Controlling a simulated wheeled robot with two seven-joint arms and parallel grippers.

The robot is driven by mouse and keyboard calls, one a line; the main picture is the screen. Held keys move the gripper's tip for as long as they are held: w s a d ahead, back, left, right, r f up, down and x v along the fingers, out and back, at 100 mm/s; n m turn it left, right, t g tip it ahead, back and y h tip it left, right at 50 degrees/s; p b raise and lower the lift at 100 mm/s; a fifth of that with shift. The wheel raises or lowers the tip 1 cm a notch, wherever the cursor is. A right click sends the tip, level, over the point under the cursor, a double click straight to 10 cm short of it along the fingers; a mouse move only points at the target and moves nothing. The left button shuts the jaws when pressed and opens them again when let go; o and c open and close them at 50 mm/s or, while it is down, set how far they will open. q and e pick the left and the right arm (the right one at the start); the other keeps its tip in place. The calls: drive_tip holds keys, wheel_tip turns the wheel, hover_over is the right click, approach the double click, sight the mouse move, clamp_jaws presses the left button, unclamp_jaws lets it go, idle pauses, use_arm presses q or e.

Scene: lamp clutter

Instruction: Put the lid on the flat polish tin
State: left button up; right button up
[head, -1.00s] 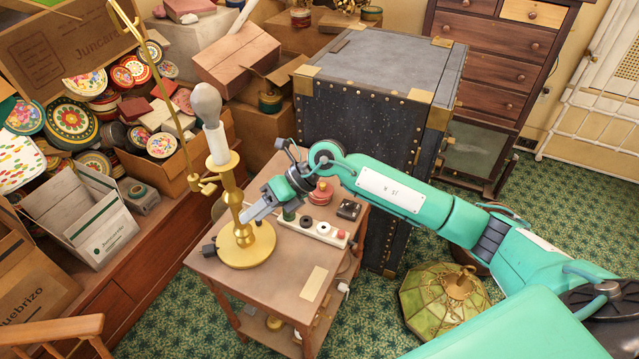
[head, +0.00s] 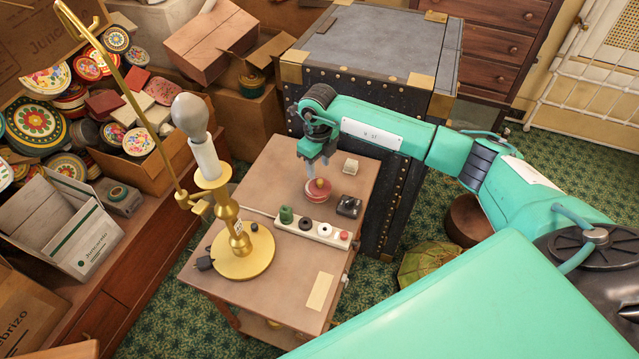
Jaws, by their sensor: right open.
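A flat, round red tin (head: 316,198) sits on the small wooden table (head: 262,175), behind the power strip. A small yellowish knob-like piece (head: 320,184) shows on top of it. I cannot tell whether the lid is a separate piece there or lies elsewhere. My right gripper (head: 318,166) points down just above and behind the tin, its fingers apart. Nothing shows between them. Whether a fingertip touches the tin is too small to tell. My left gripper is not in view.
A brass lamp (head: 243,252) with a bare bulb stands at the table's left. A power strip (head: 312,229), a black item (head: 349,206) and a small beige block (head: 351,166) lie near the tin. A dark trunk (head: 385,60) stands behind. Painted tins (head: 36,124) crowd the left.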

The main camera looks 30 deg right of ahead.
sight(320, 181)
drive_tip(key=shift+f, duration=0.4)
drive_tip(key=shift+w+d+f+p, duration=0.15)
drive_tip(key=shift+f+p, duration=0.4)
drive_tip(key=shift+f, duration=0.6)
wheel_tip(320, 181, down, 2)
drive_tip(key=shift+d+f, duration=0.15)
drive_tip(key=shift+f, duration=0.35)
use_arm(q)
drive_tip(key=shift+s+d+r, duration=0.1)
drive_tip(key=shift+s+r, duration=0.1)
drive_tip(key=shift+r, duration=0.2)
use_arm(e)
clamp_jaws()
